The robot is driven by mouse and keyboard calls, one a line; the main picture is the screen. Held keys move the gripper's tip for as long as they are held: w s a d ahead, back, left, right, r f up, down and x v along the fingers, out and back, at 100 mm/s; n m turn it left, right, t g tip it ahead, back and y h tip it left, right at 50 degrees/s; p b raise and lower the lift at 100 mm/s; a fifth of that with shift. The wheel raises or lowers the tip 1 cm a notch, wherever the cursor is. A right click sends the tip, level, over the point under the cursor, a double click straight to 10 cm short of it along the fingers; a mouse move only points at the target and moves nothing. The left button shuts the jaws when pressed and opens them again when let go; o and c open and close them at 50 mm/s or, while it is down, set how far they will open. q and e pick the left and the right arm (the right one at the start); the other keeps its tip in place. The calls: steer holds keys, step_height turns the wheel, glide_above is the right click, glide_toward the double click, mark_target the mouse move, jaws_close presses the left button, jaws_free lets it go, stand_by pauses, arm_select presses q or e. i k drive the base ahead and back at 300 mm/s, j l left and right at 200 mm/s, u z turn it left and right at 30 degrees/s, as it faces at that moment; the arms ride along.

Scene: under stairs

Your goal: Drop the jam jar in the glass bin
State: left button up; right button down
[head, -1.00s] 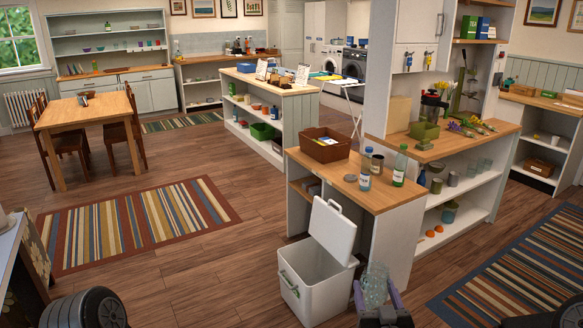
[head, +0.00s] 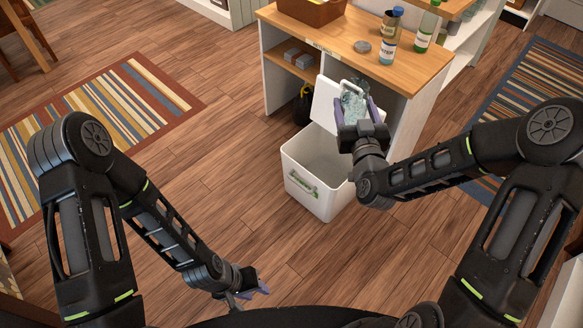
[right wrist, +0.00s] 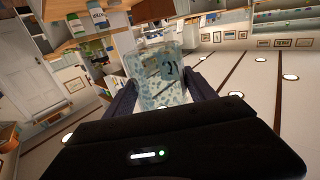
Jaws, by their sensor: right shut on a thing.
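The jam jar (head: 353,100) is clear glass and empty-looking. My right gripper (head: 357,108) is shut on it and holds it up in the air, in front of the bin's raised lid in the head view. The jar (right wrist: 160,75) also shows between the two fingers in the right wrist view. The glass bin (head: 322,204) is a white box on the floor with a green label on its front. Its lid (head: 324,107) stands open and the inside looks empty where visible. My left gripper (head: 256,291) is low near the bottom edge, away from the bin; its finger gap is unclear.
A wood-topped counter (head: 340,38) stands right behind the bin. A black bag (head: 303,106) sits beneath. The floor left of the bin is clear.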

mark_target(336, 188)
steer(key=i+j, duration=0.25)
steer(key=i+j+z, duration=0.1)
steer(key=j, duration=0.3)
steer(key=i+j+z, duration=0.1)
steer(key=i+j, duration=0.4)
steer(key=j, duration=0.2)
steer(key=i+j+z, duration=0.1)
steer(key=i+j, duration=0.3)
steer(key=j, duration=0.3)
steer(key=i+z, duration=0.05)
